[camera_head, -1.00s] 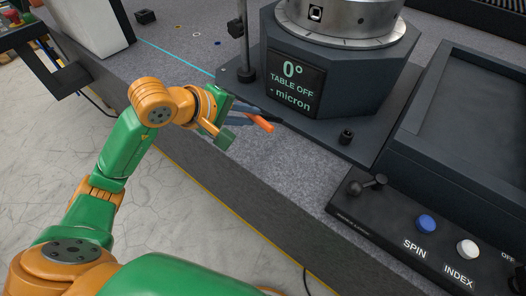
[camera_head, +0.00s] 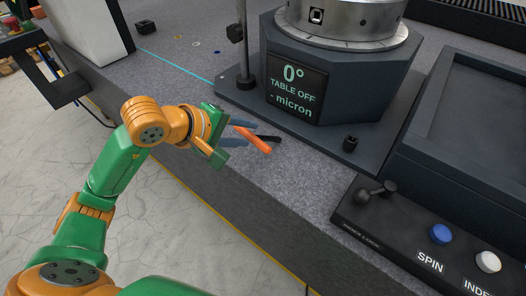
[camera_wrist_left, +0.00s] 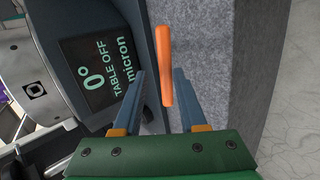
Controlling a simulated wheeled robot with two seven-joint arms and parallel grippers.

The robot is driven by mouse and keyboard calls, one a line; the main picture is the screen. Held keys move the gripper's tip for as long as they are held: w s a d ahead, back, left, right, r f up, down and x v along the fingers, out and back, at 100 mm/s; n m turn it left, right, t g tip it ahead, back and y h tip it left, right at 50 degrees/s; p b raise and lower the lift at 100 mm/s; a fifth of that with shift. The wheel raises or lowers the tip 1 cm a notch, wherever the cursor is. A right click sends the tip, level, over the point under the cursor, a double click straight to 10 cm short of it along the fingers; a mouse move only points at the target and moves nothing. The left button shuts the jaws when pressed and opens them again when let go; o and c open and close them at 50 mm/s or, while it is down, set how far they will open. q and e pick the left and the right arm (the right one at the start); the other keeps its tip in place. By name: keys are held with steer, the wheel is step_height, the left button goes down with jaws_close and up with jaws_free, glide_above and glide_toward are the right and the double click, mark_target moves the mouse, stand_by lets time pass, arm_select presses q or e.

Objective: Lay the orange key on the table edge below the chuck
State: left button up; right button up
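The orange key (camera_head: 252,138) is by the granite table's near edge, below and left of the chuck (camera_head: 345,22). A dark bar shows beside its orange part. My left gripper (camera_head: 243,134) is over the table edge, around the key. In the left wrist view its fingers (camera_wrist_left: 158,72) stand apart, with the orange key (camera_wrist_left: 164,60) between and beyond them. A gap shows between the key and the left-hand finger; the key is nearer the right-hand one. I cannot tell whether it lies flat on the granite (camera_head: 300,180). My right gripper is out of view.
The chuck's dark base with its display (camera_head: 296,92) stands just behind the key. A control panel with a black lever (camera_head: 375,192) and the SPIN button (camera_head: 441,234) is at the right. A dark post (camera_head: 243,50) rises behind my gripper. Bare granite lies between key and panel.

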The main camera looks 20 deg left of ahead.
arm_select(q)
steer(key=s+a+r+p, duration=0.3)
steer(key=s+r, duration=0.3)
steer(key=r, duration=0.6)
steer(key=shift+s+a+p, duration=0.2)
steer(key=shift+s+p, duration=0.15)
steer(key=shift+p, duration=0.2)
